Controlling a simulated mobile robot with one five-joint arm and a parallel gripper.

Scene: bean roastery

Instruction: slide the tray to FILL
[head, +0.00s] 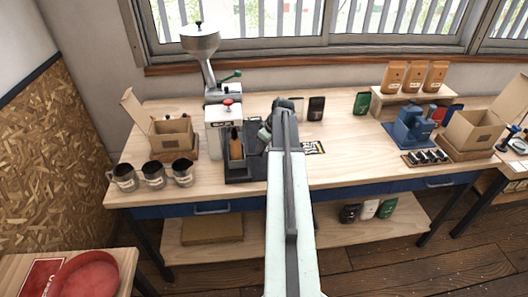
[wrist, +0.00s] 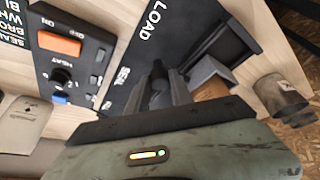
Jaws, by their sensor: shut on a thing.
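A brown bag (head: 236,146) stands upright on a black base (head: 240,175) in front of the white filling machine (head: 222,113). In the wrist view the black base (wrist: 122,75) carries the words LOAD and SEAL; no FILL mark is readable on it. A grey angled piece (wrist: 213,70), seemingly part of the tray, sits beside the brown bag (wrist: 210,90). My gripper (wrist: 165,85) is shut on a dark upright post, apparently the tray's handle, close to the SEAL word.
A control panel (wrist: 68,60) with an orange switch and a knob lies beside the base. Three metal cups (head: 153,174) stand left of the base, near an open carton (head: 172,132). A blue device (head: 411,127) stands at the right. The tabletop (head: 350,165) right of my arm is mostly clear.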

